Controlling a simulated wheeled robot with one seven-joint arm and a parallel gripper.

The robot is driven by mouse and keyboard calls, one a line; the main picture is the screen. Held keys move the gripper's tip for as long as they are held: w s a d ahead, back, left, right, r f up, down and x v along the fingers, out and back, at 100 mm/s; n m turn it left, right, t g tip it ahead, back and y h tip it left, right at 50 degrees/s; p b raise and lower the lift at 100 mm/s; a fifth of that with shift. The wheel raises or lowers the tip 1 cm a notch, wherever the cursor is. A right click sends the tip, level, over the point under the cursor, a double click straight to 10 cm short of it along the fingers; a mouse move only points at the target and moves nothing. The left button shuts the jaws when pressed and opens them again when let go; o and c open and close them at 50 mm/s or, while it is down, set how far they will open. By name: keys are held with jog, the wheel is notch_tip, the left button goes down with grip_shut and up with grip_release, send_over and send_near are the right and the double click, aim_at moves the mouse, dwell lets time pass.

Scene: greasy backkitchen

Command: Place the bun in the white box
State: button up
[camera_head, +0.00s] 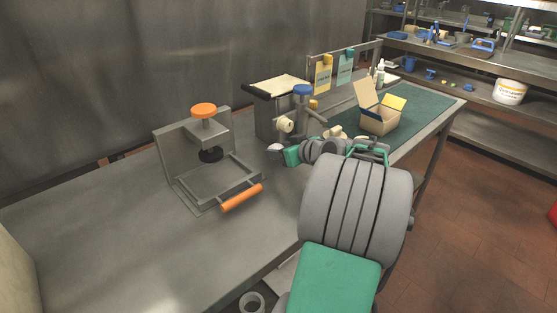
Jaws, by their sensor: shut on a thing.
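The box (380,122) stands open on the green mat, pale cream outside with its flaps raised and yellow showing on one flap. My arm reaches away from me over the counter. What lies between the fingers is too small to make out. A beige rounded thing (335,131) shows just behind my wrist; I cannot tell whether it is the bun.
A press with an orange knob (204,110) and an orange handle stands left on the steel counter (110,235). A blue-knobbed device (302,92) stands behind my gripper, a pale roll-like piece (285,124) beside it. A white bucket (509,92) sits on the right shelf.

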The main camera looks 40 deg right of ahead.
notch_tip(320, 180, down, 3)
jog(key=shift+w+f, duration=0.1)
jog(key=shift+f, duration=0.1)
jog(key=o, duration=1.4)
jog(key=shift+c, duration=0.2)
